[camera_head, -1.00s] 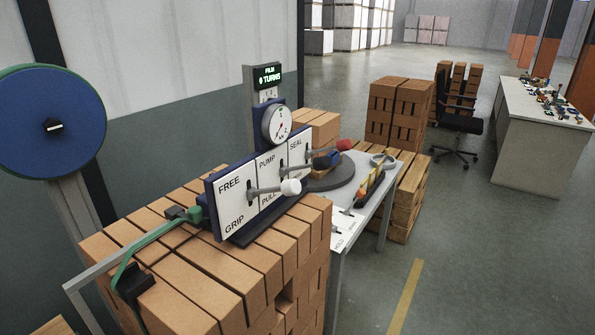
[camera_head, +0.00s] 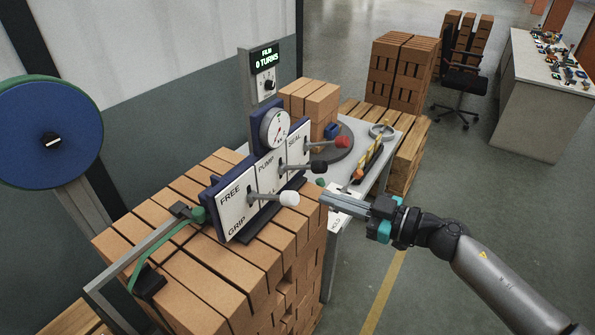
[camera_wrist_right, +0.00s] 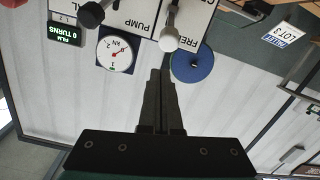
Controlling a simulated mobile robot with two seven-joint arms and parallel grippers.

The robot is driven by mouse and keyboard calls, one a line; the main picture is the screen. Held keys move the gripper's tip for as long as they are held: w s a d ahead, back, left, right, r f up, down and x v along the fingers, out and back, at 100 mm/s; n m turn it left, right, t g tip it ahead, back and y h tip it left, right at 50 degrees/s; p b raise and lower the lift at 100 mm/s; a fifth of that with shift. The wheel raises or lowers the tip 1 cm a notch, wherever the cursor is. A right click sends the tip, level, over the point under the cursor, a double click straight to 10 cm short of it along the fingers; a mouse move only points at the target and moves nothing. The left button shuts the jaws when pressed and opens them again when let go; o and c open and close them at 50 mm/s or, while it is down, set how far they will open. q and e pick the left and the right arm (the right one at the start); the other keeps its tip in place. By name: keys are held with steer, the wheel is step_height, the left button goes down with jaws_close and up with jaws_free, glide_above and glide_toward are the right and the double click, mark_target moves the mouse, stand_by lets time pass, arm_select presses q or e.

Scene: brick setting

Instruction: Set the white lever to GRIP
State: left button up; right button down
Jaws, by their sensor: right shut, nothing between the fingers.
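The white lever (camera_head: 289,198) sticks out from the left panel (camera_head: 237,207), marked FREE at the top and GRIP at the bottom. Its rod seems to sit in the upper part of the slot, towards FREE, but the exact setting is hard to read. My right gripper (camera_head: 326,199) is shut and empty, its fingertips pointing left, a little to the right of the white knob and apparently apart from it. In the right wrist view, which is upside down, the white knob (camera_wrist_right: 168,42) shows just beyond the shut fingertips (camera_wrist_right: 160,72). My left gripper is not in view.
A black lever (camera_head: 318,167) on the PUMP panel and a red lever (camera_head: 341,142) on the SEAL panel stand close by. A gauge (camera_head: 274,129) and a display reading 0 TURNS (camera_head: 265,59) rise behind. Stacked bricks (camera_head: 235,270) lie below the panels.

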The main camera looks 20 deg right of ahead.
steer(key=r, duration=0.1)
steer(key=a+r, duration=0.1)
steer(key=r+n+g+y, duration=0.1)
steer(key=shift+s+a+r, duration=0.2)
steer(key=shift+s+r, duration=0.1)
steer(key=shift+p, duration=0.3)
glide_above(294, 200)
steer(key=a, duration=0.2)
steer(key=shift+w+f+p, duration=0.45)
steer(key=shift+f, duration=0.05)
steer(key=f, duration=0.1)
steer(key=d+f+b, duration=0.1)
steer(key=shift+s+f, duration=0.2)
steer(key=shift+f, duration=0.15)
steer(key=shift+s+d+f+b, duration=0.2)
steer(key=shift+d+f+b, duration=0.2)
steer(key=shift+f, duration=0.1)
